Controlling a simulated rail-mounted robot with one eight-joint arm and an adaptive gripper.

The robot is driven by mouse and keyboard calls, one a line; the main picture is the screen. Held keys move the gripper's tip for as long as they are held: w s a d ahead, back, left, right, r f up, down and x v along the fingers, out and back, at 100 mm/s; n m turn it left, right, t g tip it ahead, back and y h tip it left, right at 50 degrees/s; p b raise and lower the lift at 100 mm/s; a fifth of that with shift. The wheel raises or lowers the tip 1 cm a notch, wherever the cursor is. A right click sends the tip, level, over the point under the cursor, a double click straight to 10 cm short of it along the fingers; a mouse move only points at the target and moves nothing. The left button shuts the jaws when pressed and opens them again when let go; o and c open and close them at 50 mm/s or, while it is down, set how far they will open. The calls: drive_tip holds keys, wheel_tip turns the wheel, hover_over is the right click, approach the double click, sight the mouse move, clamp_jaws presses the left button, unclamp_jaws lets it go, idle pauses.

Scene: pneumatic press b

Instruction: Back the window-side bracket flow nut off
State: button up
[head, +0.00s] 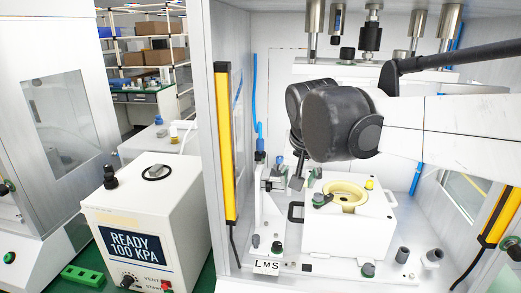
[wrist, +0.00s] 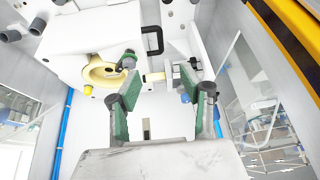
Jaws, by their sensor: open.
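My gripper shows in the wrist view (wrist: 162,82), open with green-padded fingers spread apart and nothing clearly held between them. In the head view its dark end (head: 298,178) hangs over the left side of the white fixture block, partly behind my arm. A small upright bracket (head: 268,184) stands left of the block, close to the gripper. Small fittings with blue parts (head: 260,156) rise beside it. In the wrist view a blue-and-dark fitting (wrist: 185,88) lies close to the right finger. I cannot tell which fitting is the window-side flow nut.
The white block (head: 345,218) carries a cream ring (head: 346,195) and a black handle (head: 295,212). Press columns hang above. Yellow light bars (head: 222,140) flank the opening. A control box (head: 148,225) reading "READY 100 KPA" stands outside, left.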

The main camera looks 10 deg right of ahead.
sight(279, 159)
drive_tip(key=w+a+r+m+g+h+p, duration=0.1)
drive_tip(key=w+r+p, duration=0.2)
drive_tip(key=w, duration=0.4)
drive_tip(key=w+a+r+m+p, duration=0.1)
drive_tip(key=w+r+m+p, duration=0.2)
drive_tip(key=w, duration=0.5)
drive_tip(key=shift+n, duration=0.7)
drive_tip(key=p+x, duration=0.1)
drive_tip(key=x, duration=0.5)
drive_tip(key=p+x, duration=0.1)
drive_tip(key=x, duration=0.6)
drive_tip(key=shift+s+f, duration=0.1)
drive_tip(key=shift+s, duration=0.1)
drive_tip(key=c, duration=0.8)
